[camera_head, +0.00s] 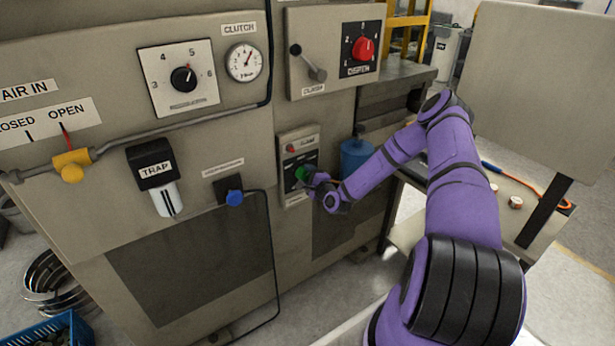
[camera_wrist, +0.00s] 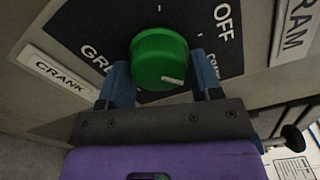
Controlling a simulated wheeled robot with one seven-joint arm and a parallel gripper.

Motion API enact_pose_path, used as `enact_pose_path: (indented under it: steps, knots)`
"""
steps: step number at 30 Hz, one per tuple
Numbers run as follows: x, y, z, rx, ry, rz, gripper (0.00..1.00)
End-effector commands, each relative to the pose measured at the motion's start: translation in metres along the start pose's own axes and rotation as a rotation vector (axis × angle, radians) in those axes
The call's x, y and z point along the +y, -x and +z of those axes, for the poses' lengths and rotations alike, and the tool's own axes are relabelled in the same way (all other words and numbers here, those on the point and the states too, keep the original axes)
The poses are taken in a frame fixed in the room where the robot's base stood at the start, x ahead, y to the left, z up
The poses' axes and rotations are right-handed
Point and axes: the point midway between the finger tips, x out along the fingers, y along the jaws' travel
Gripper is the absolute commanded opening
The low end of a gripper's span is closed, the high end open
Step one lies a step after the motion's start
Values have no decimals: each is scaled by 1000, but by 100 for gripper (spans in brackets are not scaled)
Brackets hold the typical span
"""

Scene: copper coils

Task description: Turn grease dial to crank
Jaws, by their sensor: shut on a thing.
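The grease dial is a round green knob (camera_wrist: 158,55) on a black plate (camera_wrist: 95,30) in the wrist view. The same green dial (camera_head: 301,173) shows small on the low panel in the head view. My gripper (camera_wrist: 160,75) is shut on the dial, with one blue finger on each side of it. A short white mark on the dial points to the lower right in the wrist view. "OFF" is printed at its upper right and "GR..." at its lower left, partly hidden by a finger. A label right of the dial is mostly hidden. A "CRANK" plate (camera_wrist: 60,72) lies at the left.
A "RAM" plate (camera_wrist: 298,30) is at the right in the wrist view. In the head view, a red knob (camera_head: 290,149) sits just above the green dial. A blue cylinder (camera_head: 356,157) stands close to the right of my gripper.

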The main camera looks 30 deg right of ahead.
Motion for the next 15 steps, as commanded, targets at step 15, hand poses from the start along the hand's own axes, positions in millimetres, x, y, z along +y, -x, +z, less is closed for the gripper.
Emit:
enact_pose_path:
  steps: [15]
  knots:
    - [2,0,0,1,-206,0,35]
